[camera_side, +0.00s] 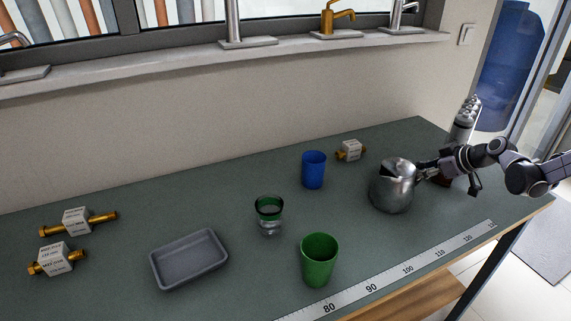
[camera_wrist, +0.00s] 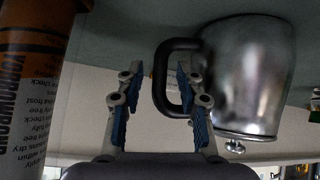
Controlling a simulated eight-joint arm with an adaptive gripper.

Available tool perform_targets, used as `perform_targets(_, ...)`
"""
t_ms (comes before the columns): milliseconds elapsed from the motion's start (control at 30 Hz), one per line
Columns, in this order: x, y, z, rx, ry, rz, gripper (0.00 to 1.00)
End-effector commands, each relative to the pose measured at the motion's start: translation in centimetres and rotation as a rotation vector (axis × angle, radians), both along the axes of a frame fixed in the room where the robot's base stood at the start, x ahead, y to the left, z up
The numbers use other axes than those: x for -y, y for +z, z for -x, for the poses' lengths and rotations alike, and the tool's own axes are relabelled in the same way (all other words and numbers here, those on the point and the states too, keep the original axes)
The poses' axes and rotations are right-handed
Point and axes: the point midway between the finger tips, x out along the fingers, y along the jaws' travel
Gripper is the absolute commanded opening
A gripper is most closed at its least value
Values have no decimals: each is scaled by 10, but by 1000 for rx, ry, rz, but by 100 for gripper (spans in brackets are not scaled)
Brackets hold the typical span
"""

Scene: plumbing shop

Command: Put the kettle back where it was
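The metal kettle (camera_side: 392,192) stands on the green bench toward the right in the side view. In the wrist view the kettle (camera_wrist: 242,75) fills the upper right, with its black handle (camera_wrist: 160,75) facing my gripper. My gripper (camera_side: 424,171) is at the handle side of the kettle. In the wrist view my gripper (camera_wrist: 158,100) has its two blue-padded fingers spread apart. The upright bar of the handle lies between them, with a gap to the left finger. The right finger overlaps part of the handle in the picture; contact cannot be told.
A cylinder with an orange and dark label (camera_wrist: 30,90) stands close at the left in the wrist view. Blue cup (camera_side: 313,170), glass (camera_side: 268,216), green cup (camera_side: 319,260), grey tray (camera_side: 155,273) and a ruler strip (camera_side: 390,279) are on the bench. Brass fittings (camera_side: 77,221) lie left.

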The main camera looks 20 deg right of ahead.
Motion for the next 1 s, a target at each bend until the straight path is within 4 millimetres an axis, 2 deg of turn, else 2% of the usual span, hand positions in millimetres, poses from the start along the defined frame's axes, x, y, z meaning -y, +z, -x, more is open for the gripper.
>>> perform_targets(167,1,9,7,0,-1,0,37)
perform_targets(800,10,68,70,0,-3,0,37)
perform_targets(1000,12,80,82,-1,-2,0,37)
